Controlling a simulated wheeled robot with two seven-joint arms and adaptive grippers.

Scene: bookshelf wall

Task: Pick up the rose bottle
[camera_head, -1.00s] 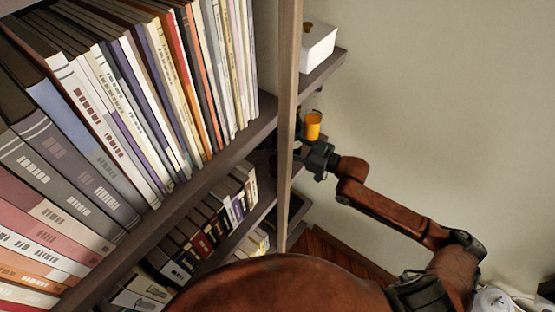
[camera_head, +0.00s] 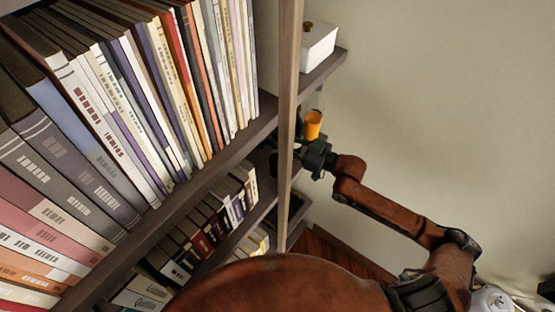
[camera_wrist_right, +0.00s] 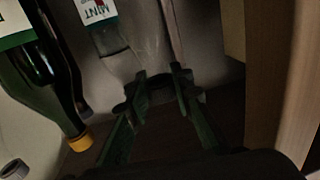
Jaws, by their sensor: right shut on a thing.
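My right gripper (camera_head: 316,157) is beside the shelf's end post in the head view, partly hidden by the post. In the right wrist view its fingers (camera_wrist_right: 160,84) are closed around a dim, clear, faintly pinkish glass shape, which seems to be the rose bottle (camera_wrist_right: 150,38). Its label does not show, so I cannot be sure of its name. In the head view it is hard to make out. My left gripper is not in view.
A dark green bottle with an orange cap (camera_wrist_right: 80,143) and a clear bottle labelled MINT (camera_wrist_right: 100,14) stand close left of the fingers. An orange cylinder (camera_head: 313,124) shows behind the gripper. The post (camera_head: 288,130), books (camera_head: 130,90) and a white box (camera_head: 318,46) are near.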

